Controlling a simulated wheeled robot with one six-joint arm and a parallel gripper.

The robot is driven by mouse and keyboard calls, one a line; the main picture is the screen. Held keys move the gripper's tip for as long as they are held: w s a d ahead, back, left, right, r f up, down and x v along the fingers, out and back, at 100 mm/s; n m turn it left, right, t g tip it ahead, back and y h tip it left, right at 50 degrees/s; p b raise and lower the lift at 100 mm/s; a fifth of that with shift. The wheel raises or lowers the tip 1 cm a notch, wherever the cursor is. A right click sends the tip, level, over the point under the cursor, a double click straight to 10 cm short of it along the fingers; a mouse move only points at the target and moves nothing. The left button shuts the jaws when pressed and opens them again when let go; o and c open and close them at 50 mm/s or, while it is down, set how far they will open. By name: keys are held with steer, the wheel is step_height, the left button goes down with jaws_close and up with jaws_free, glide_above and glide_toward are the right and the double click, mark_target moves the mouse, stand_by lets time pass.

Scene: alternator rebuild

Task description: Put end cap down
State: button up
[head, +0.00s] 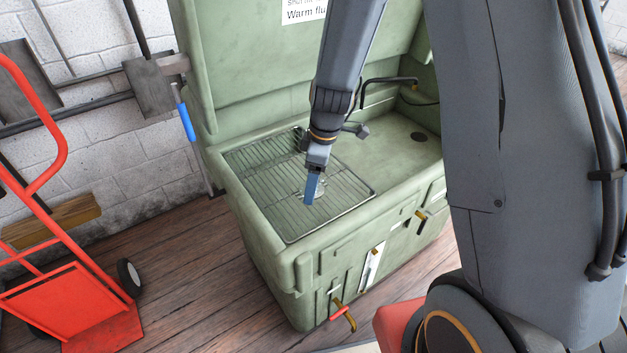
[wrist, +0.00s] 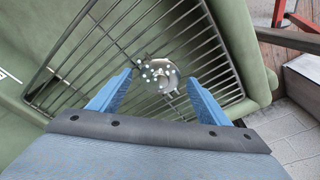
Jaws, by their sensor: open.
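The end cap (wrist: 160,73) is a small, round, silvery part with pale spots. It lies on the wire rack (wrist: 62,84) in the wrist view, centred just beyond my blue fingertips. My gripper (wrist: 156,88) is open, with one blue finger on each side of the cap's line and a clear gap between them. In the head view my gripper (head: 311,188) points down over the rack (head: 262,190) in the green wash basin (head: 410,148). There the cap is mostly hidden behind the finger. I cannot tell whether the fingers touch the rack.
The basin's raised lid (head: 260,60) stands behind my arm. A curved dark spout (head: 390,80) rises at the basin's back, near a drain (head: 419,137). A red hand truck (head: 75,290) stands on the wooden floor at left. The basin floor right of the rack is bare.

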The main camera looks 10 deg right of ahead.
mark_target(320, 190)
steer(key=shift+r, duration=0.15)
step_height(320, 190, up, 12)
steer(key=d+b, duration=0.2)
steer(key=b, duration=0.1)
steer(key=s+d+f+m, duration=0.1)
steer(key=s+d+m, duration=0.1)
steer(key=s+m, duration=0.4)
steer(key=s+d+f+m+h, duration=0.1)
steer(key=s+d+f+m, duration=0.1)
steer(key=s+m, duration=0.5)
steer(key=shift+s+d+f+m+t, duration=0.15)
steer(key=shift+s+d+m+t, duration=0.25)
steer(key=shift+s, duration=0.5)
steer(key=shift+d, duration=0.1)
